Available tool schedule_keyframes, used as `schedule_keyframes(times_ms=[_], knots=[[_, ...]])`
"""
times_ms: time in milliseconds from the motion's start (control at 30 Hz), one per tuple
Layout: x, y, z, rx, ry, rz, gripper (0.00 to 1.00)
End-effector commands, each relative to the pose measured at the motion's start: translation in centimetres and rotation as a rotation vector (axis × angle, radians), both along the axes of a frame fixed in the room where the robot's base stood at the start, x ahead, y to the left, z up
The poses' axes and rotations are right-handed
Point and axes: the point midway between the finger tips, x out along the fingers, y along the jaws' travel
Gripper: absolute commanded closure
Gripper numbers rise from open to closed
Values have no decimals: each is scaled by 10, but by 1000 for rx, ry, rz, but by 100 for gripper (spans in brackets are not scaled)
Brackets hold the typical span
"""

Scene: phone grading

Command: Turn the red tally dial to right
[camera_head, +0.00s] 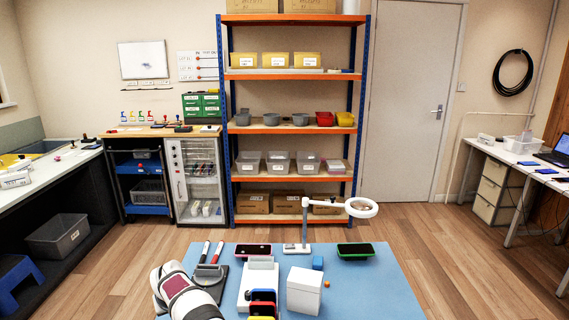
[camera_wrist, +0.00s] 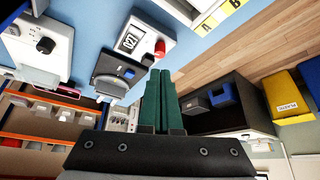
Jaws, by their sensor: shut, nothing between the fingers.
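The red tally dial (camera_wrist: 160,48) shows in the wrist view as a small red knob on a white box (camera_wrist: 145,35) with a number display, which appears to read 027. My gripper (camera_wrist: 161,72) has dark green fingers, pressed together and empty. In the wrist picture the fingertips lie just below the dial; a gap seems to remain, but I cannot tell its depth. Which way the dial points is too small to tell. I cannot make out the dial in the head view, where my white arm covers the left part of the blue table mat (camera_head: 385,290).
In the wrist view a white unit with a black knob (camera_wrist: 46,45) is at upper left, and a dark stand (camera_wrist: 120,67) lies beside the fingers.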

Motion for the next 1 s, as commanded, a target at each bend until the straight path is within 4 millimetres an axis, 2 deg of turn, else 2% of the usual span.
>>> schedule_keyframes(times_ms=[67, 167, 400, 600, 1000], knots=[[8, -10, 5, 1, -1, -2, 100], [7, -10, -2, -2, 0, 0, 100], [7, -10, -41, -2, 1, 0, 100], [8, -10, -61, -1, -2, 0, 100], [8, -9, -64, 0, -1, 1, 100]])
